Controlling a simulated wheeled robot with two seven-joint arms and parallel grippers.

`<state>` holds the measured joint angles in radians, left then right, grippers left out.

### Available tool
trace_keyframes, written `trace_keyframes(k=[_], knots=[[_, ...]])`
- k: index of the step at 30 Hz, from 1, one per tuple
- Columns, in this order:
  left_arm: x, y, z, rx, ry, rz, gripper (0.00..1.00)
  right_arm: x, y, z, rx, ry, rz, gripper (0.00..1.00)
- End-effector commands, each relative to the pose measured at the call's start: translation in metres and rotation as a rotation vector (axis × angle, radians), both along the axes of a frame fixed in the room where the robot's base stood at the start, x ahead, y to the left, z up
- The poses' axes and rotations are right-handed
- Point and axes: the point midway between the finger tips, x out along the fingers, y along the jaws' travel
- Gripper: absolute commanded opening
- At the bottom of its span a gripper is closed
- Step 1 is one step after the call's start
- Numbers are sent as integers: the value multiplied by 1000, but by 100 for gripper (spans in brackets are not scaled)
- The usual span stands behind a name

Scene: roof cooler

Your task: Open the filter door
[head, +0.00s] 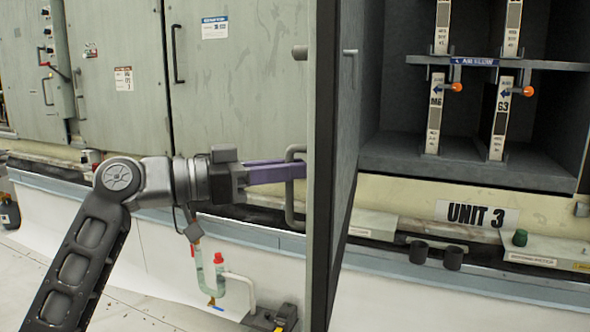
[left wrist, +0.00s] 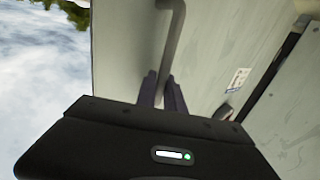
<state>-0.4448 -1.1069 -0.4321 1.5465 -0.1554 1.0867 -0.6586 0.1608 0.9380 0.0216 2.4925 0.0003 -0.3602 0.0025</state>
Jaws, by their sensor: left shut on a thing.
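The filter door (head: 333,165) stands swung open, seen nearly edge-on in the head view. Its grey handle (head: 291,187) is on the left side of the door. My left gripper (head: 300,170) reaches in from the left and is shut on the handle. In the left wrist view the two fingers (left wrist: 162,90) are on either side of the handle bar (left wrist: 175,40). Right of the door, the filter compartment (head: 400,110) is exposed, with labelled upright filter strips (head: 435,112) and orange knobs (head: 457,87). My right gripper is not in view.
Closed grey panels (head: 115,80) with handles lie to the left. Below are a UNIT 3 label (head: 477,214), a clear trap pipe with a red cap (head: 219,270) and a pale curb (head: 430,290). Two dark cylinders (head: 435,254) stand on the ledge.

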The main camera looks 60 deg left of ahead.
Motion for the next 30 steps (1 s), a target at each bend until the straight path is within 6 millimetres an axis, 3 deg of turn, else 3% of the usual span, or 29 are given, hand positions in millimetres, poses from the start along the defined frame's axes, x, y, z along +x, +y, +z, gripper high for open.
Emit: trace_keyframes(k=[5,6,13,23,30], knots=[[0,1,3,-1,-8,4,0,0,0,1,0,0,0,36],[0,1,3,-1,-8,4,16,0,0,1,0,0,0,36],[0,0,2,0,-4,3,34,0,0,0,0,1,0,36],[-3,1,2,0,-3,3,34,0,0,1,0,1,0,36],[-32,5,3,-1,-6,5,34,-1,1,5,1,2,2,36]])
